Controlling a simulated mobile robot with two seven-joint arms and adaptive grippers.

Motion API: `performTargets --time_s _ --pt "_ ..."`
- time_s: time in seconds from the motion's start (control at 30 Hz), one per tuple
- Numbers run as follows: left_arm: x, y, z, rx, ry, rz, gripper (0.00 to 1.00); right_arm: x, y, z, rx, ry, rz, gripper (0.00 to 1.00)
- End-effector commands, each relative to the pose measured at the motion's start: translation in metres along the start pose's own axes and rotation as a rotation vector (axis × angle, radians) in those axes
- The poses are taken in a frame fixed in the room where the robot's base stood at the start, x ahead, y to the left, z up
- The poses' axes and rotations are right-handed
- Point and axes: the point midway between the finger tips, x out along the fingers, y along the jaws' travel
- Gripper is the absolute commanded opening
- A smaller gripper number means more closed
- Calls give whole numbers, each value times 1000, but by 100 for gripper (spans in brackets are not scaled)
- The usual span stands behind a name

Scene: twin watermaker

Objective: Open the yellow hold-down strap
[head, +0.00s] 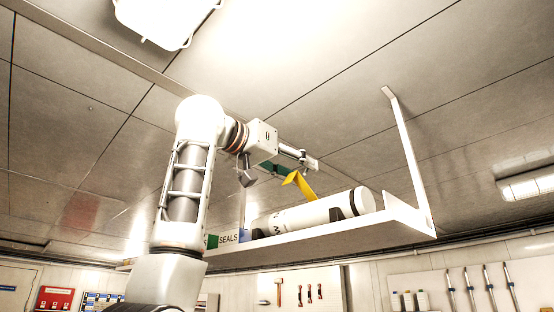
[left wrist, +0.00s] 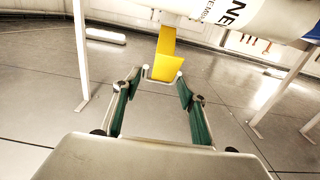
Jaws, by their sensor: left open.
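The yellow hold-down strap (head: 304,187) stands up at an angle from beside a white cylinder (head: 318,212), with a bent upper end. The cylinder lies on a white shelf (head: 330,239) in dark cradles. My left gripper (head: 302,165) is above the shelf, close to the strap's upper end. In the left wrist view, the strap (left wrist: 166,50) lies ahead between the spread fingertips of my left gripper (left wrist: 160,82). The gripper is open; I cannot tell whether it touches the strap. My right gripper is not in view.
A white upright bracket (head: 407,150) rises at the shelf's right end. A label reading SEALS (head: 229,238) is at the shelf's left end. The panelled ceiling is close above my arm. Tools hang on the back wall.

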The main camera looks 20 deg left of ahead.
Motion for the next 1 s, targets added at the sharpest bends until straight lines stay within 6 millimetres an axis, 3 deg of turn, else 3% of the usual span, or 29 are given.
performTargets --time_s 0.3,0.5,0.9,0.93,1.0 --pt "-64 -1 0 -1 4 0 42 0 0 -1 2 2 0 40" --pt "-90 -1 0 -3 1 0 42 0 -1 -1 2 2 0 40" --pt "-99 -2 1 -3 0 -1 42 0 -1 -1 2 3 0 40" --pt "-99 -2 1 -3 0 -1 40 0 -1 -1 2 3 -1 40" --pt "-98 -3 2 -6 3 -5 21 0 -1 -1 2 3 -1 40"
